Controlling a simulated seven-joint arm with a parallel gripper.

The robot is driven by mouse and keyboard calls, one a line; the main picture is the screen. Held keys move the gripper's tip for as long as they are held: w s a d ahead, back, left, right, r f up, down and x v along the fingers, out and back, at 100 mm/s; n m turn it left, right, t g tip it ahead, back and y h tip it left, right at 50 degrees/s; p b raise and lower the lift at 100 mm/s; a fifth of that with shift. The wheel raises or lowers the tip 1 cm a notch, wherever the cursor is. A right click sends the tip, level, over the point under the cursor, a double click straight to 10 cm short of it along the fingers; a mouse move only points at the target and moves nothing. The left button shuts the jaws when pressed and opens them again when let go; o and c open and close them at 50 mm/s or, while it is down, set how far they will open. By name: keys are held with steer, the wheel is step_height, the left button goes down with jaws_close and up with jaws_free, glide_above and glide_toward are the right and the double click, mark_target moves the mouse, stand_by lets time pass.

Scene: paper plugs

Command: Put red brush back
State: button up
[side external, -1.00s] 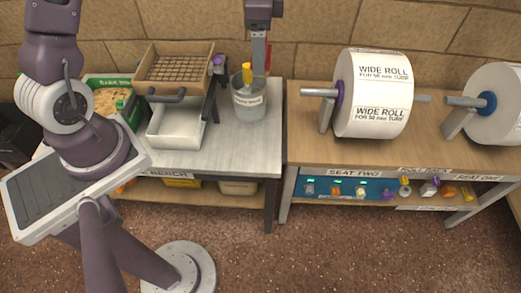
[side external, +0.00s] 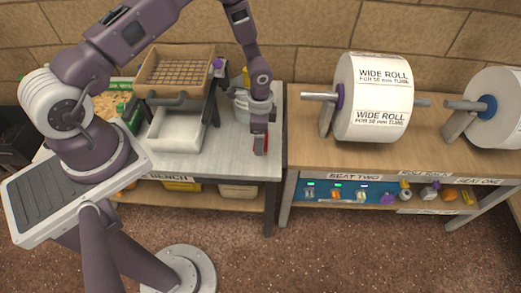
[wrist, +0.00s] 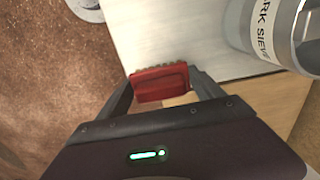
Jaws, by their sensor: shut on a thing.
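The red brush (wrist: 160,82) is between my gripper's fingers in the wrist view, its bristle side pointing away from my wrist. My gripper (wrist: 162,92) is shut on it. In the side view my gripper (side external: 260,150) points down at the right part of the grey bench, right in front of the grey bucket, and a little of the red brush (side external: 266,143) shows beside the fingers. I cannot tell whether the brush touches the bench top.
The grey labelled bucket (wrist: 262,32) stands close by and is partly hidden by my arm in the side view. A wooden sieve tray (side external: 176,72) stands above a white bin (side external: 172,130) to the left. A wooden bench with paper rolls (side external: 374,97) is at right.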

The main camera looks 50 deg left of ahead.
step_height(320, 180, down, 6)
steer(key=shift+r, duration=0.25)
steer(key=shift+f, duration=0.15)
steer(key=o, duration=1.3)
